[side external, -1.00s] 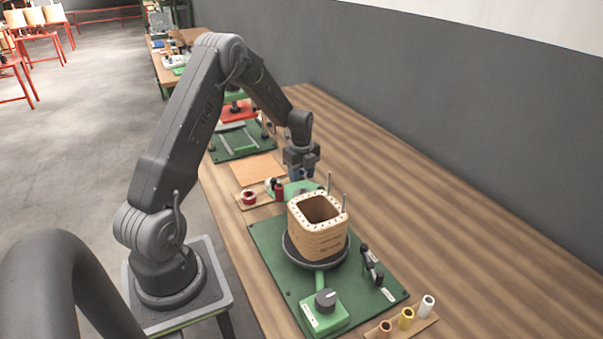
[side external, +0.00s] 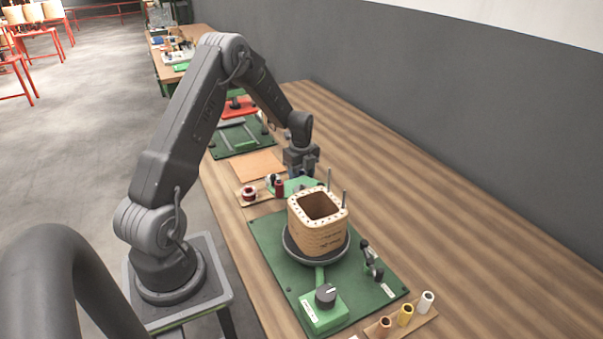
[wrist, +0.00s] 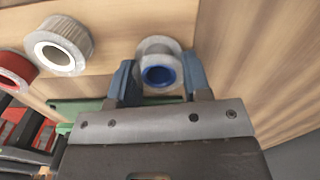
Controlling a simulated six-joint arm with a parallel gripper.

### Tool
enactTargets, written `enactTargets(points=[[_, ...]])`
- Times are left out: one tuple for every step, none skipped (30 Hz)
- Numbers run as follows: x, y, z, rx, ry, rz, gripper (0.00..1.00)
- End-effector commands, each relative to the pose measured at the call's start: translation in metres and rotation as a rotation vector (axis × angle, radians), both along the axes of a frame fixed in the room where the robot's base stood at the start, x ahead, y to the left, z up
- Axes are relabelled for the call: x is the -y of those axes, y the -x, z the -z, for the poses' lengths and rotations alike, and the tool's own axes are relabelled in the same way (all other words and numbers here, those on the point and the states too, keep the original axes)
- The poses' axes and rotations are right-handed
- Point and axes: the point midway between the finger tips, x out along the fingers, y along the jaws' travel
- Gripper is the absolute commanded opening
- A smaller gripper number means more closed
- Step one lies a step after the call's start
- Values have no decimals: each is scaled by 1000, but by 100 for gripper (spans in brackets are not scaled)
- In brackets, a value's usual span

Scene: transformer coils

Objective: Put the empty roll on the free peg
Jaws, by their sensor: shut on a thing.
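My gripper (wrist: 160,78) has its two blue fingers on either side of a small roll (wrist: 159,76) with a blue inner rim, and is shut on it. The roll's open end faces the wrist camera, and no wire shows on it. A pale round end (wrist: 157,44) shows just beyond it; I cannot tell whether it is part of the roll or a separate thing. In the side view my gripper (side external: 301,168) points down behind the wooden coil former (side external: 318,238), near the far strip of rolls. The held roll is hardly visible there. I cannot make out the free peg.
In the wrist view a grey-white wound roll (wrist: 60,45) and a red roll (wrist: 14,72) stand to the left. Two upright metal rods (side external: 345,200) rise beside the former on the green board (side external: 272,232). Several small rolls (side external: 406,315) stand at the near end.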

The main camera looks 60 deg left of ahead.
Motion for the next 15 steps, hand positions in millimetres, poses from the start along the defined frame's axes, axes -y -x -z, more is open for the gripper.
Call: enactTargets(points=[[0, 0, 1, 0, 0, 0, 22], [0, 0, 2, 0, 0, 0, 22], [0, 0, 2, 0, 0, 0, 22], [0, 0, 2, 0, 0, 0, 22], [0, 0, 2, 0, 0, 0, 22], [0, 0, 2, 0, 0, 0, 22], [0, 0, 2, 0, 0, 0, 22], [0, 0, 2, 0, 0, 0, 22], [0, 0, 2, 0, 0, 0, 22], [0, 0, 2, 0, 0, 0, 45], [0, 0, 2, 0, 0, 0, 48], [0, 0, 2, 0, 0, 0, 52], [0, 0, 2, 0, 0, 0, 55], [0, 0, 2, 0, 0, 0, 58], [0, 0, 2, 0, 0, 0, 62]])
